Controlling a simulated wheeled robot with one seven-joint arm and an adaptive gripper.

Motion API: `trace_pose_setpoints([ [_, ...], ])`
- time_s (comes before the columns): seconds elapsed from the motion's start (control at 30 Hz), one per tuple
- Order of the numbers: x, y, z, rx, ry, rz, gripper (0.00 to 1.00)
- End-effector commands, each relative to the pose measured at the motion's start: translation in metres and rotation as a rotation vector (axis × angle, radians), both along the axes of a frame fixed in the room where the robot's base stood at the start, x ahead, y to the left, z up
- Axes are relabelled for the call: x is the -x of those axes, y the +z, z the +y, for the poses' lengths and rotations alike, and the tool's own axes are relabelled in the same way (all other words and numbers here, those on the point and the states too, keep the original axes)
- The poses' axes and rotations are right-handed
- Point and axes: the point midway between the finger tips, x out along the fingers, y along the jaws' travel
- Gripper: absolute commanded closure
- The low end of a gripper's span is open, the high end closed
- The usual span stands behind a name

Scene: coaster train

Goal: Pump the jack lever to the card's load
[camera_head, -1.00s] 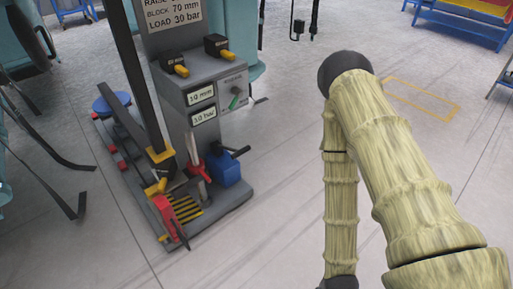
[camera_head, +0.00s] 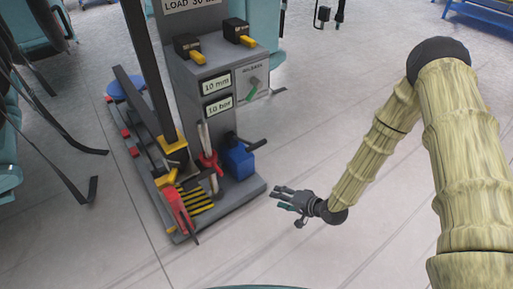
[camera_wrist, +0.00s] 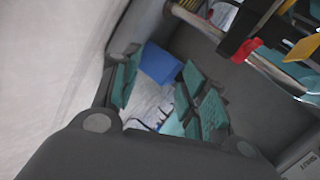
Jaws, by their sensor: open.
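The jack stand (camera_head: 243,197) is a grey base with a tall column. A dark lever (camera_head: 257,144) sticks out right near the blue box (camera_head: 239,161); I cannot tell whether it is the jack lever. A pale upright rod with a red part (camera_head: 208,163) stands left of the box. The displays read 10 mm (camera_head: 216,84) and 10 bar (camera_head: 218,105). My gripper (camera_head: 284,199) is open and empty, right of the base. The wrist view shows the blue box (camera_wrist: 161,63) beyond its fingers (camera_wrist: 155,88).
Two black boxes with yellow handles (camera_head: 195,55) top the column's housing. A green switch (camera_head: 253,94) is on its side panel. A long dark bar (camera_head: 150,75) rises at left above a red part (camera_head: 178,211). Clear floor (camera_head: 310,250) lies at front right.

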Motion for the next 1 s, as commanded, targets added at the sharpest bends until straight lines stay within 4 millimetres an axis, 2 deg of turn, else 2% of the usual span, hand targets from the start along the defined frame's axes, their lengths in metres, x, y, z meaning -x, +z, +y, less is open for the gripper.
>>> trace_pose_setpoints([
  [0.03, -0.027, 0.014, 0.002, -0.081, -0.005, -0.031, 0.56],
  [0.1, -0.054, 0.036, 0.005, -0.191, 0.001, -0.056, 0.56],
  [0.2, -0.084, 0.065, 0.005, -0.319, 0.026, -0.077, 0.56],
  [0.3, -0.102, 0.086, 0.003, -0.408, 0.055, -0.083, 0.56],
  [0.4, -0.112, 0.100, 0.001, -0.462, 0.077, -0.083, 0.56],
  [0.53, -0.118, 0.106, 0.002, -0.489, 0.091, -0.081, 0.56],
  [0.67, -0.123, 0.105, 0.012, -0.493, 0.093, -0.080, 0.56],
  [1.0, -0.150, 0.098, 0.057, -0.490, 0.093, -0.079, 0.56],
])
